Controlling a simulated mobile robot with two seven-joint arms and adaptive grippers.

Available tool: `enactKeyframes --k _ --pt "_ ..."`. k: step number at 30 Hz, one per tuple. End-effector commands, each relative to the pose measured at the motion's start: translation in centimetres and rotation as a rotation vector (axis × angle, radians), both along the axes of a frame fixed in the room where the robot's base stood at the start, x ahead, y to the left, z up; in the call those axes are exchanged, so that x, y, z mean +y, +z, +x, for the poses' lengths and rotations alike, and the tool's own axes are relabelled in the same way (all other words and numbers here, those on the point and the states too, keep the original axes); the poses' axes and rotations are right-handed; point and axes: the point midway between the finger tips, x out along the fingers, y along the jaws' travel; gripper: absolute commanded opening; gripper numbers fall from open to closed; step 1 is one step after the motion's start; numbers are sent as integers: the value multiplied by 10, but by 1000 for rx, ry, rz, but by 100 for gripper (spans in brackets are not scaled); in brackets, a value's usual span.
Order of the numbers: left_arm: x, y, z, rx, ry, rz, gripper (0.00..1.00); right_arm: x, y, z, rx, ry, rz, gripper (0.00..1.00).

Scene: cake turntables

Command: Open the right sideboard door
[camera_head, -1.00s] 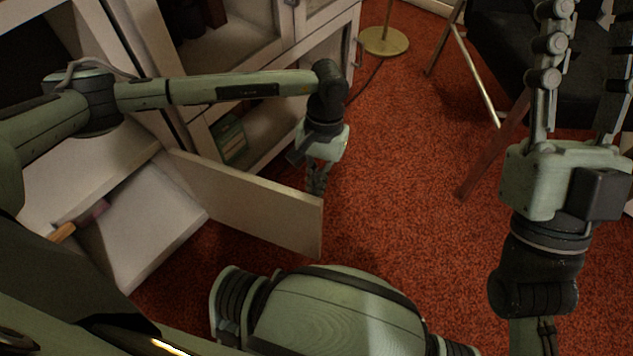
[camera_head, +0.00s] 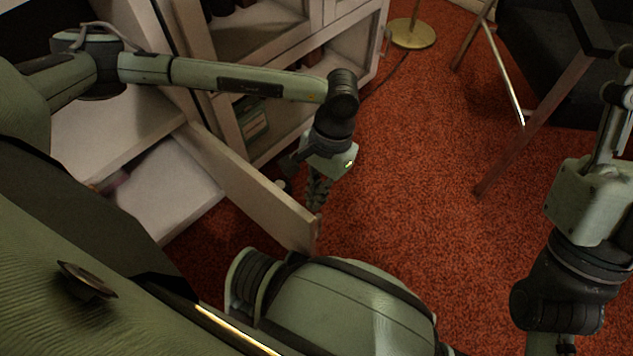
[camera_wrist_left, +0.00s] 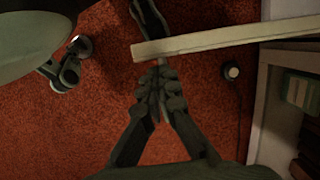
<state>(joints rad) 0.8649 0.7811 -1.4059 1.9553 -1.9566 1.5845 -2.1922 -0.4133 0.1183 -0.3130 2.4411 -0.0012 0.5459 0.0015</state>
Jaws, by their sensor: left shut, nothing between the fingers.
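The right sideboard door (camera_head: 250,182), a pale panel, stands swung out from the white sideboard (camera_head: 105,125). The sideboard's inside shows to the left of the door. In the left wrist view the door (camera_wrist_left: 225,38) crosses the top as a pale edge. My left gripper (camera_head: 315,200) is shut and empty, pointing down on the far side of the door near its free end. In the left wrist view its fingertips (camera_wrist_left: 160,70) are together right by the door edge; I cannot tell if they touch. My right gripper (camera_head: 618,115) is partly cut off at the right edge.
A glass-fronted cabinet (camera_head: 262,45) stands behind my left arm. A brass lamp base (camera_head: 411,33) and its cord lie beyond. A dark chair (camera_head: 550,60) with wood and metal legs stands at upper right. Red carpet (camera_head: 410,170) is free in the middle.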

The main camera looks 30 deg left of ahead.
Motion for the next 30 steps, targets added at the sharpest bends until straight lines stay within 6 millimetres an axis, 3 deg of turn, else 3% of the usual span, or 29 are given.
enactKeyframes --k 18,30 --pt "-6 104 26 -4 -1 -1 0 0 0 0 1 0 0 40" --pt "-6 115 28 -1 -1 0 0 0 0 0 1 0 0 40"
